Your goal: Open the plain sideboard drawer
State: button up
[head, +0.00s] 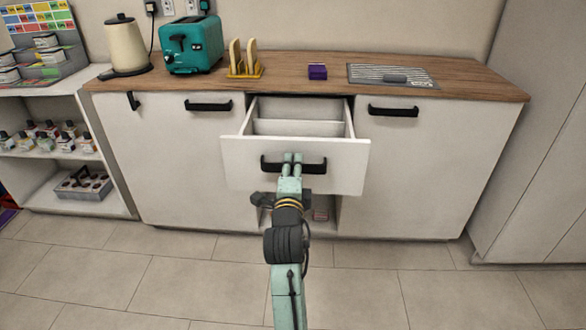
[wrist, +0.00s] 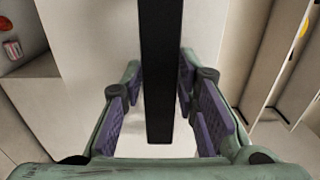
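The white sideboard drawer (head: 295,160) stands pulled out at the middle of the sideboard in the head view. Its inside (head: 300,112) shows and looks empty, with a divider across it. Its black bar handle (head: 314,167) is on the front panel. My gripper (head: 292,158) is at the middle of this handle. The contact faces themselves are partly hidden.
Closed fronts with black handles flank the drawer, left (head: 208,105) and right (head: 393,110). The wooden top (head: 290,90) bears a kettle (head: 125,45), a teal toaster (head: 191,45), a toast rack (head: 244,60) and a purple box (head: 317,72). The tiled floor (head: 360,295) in front is clear.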

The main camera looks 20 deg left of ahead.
jog(key=shift+o, duration=1.1)
jog(key=v, duration=0.7)
jog(key=shift+s, duration=0.3)
jog(key=shift+d, duration=0.1)
